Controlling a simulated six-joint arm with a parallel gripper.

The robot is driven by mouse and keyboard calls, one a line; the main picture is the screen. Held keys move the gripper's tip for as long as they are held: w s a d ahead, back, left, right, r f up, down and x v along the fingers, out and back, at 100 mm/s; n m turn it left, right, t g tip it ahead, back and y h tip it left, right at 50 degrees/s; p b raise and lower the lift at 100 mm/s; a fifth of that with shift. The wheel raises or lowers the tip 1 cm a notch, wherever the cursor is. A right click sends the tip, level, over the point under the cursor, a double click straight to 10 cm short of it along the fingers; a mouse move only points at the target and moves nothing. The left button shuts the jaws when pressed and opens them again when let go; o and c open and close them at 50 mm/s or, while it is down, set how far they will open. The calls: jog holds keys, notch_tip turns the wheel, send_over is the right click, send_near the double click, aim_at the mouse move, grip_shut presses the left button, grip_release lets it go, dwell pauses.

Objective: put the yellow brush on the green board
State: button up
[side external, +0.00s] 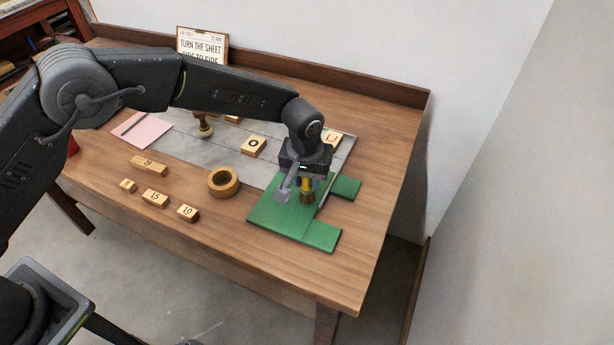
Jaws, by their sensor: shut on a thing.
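My gripper (295,192) points down over the green board (268,215) at the right end of the table. It is shut on the yellow brush (307,190), a small upright piece with a yellow upper part and a brown lower part. The brush is over or on the board; I cannot tell whether its lower end touches the surface. The gripper body hides the top of the brush. The green board lies flat, partly next to the grey sheet, with green parts sticking out at its right and front.
A tape ring (223,182) lies left of the board. Wooden blocks (253,146) with letters or numbers, a stamp (204,125) and pink paper (142,130) are spread further left. A sign (202,45) stands at the back ledge. The table's right edge is close to the board.

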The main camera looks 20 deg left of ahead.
jog(key=shift+f, duration=0.15)
jog(key=o, duration=0.9)
jog(key=shift+o, duration=0.2)
